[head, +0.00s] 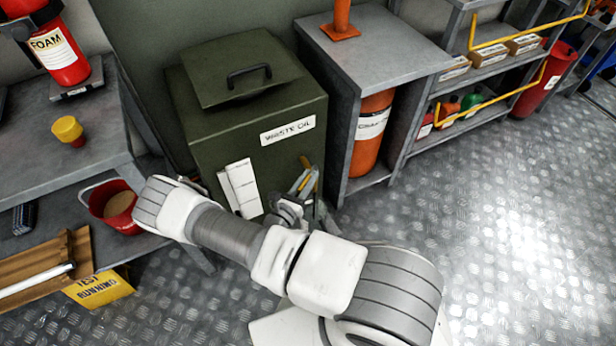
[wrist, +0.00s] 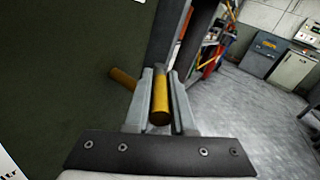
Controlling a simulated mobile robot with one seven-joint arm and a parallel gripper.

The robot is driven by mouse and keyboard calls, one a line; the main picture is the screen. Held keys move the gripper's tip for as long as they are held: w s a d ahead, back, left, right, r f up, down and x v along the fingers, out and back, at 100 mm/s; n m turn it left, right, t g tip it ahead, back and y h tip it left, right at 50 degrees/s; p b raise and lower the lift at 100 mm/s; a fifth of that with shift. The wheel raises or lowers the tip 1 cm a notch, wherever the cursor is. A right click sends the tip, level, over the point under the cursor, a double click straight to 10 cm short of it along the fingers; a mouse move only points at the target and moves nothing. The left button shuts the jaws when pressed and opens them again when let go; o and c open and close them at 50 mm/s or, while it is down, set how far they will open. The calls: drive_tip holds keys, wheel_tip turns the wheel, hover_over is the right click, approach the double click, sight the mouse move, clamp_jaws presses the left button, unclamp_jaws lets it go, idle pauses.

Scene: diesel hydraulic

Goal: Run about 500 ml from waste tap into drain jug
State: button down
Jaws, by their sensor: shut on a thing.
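The dark green waste oil tank (head: 290,165), with its labelled front, stands at the centre of the head view. My gripper (head: 304,182) is low at its front right corner. In the wrist view my gripper (wrist: 160,105) is shut on a yellow bar (wrist: 160,100), which looks like the tap's lever. A second yellow piece (wrist: 123,79) sticks out from the green tank wall (wrist: 60,80) just left of the fingers. The tap's spout and body are hidden. I cannot make out a drain jug in either view; my arm covers the floor below the tank.
A grey bench (head: 375,42) with an orange drum (head: 372,135) under it stands right of the tank. White cards (head: 240,188) are on the tank front. The floor (head: 500,230) at right is clear.

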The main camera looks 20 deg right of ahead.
idle(0.3)
drive_tip(key=c, duration=0.8)
unclamp_jaws()
drive_tip(key=shift+o, duration=0.2)
drive_tip(key=p+v, duration=0.2)
drive_tip(key=v, duration=1.5)
drive_tip(key=shift+s, duration=0.25)
drive_tip(key=shift+a, duration=0.15)
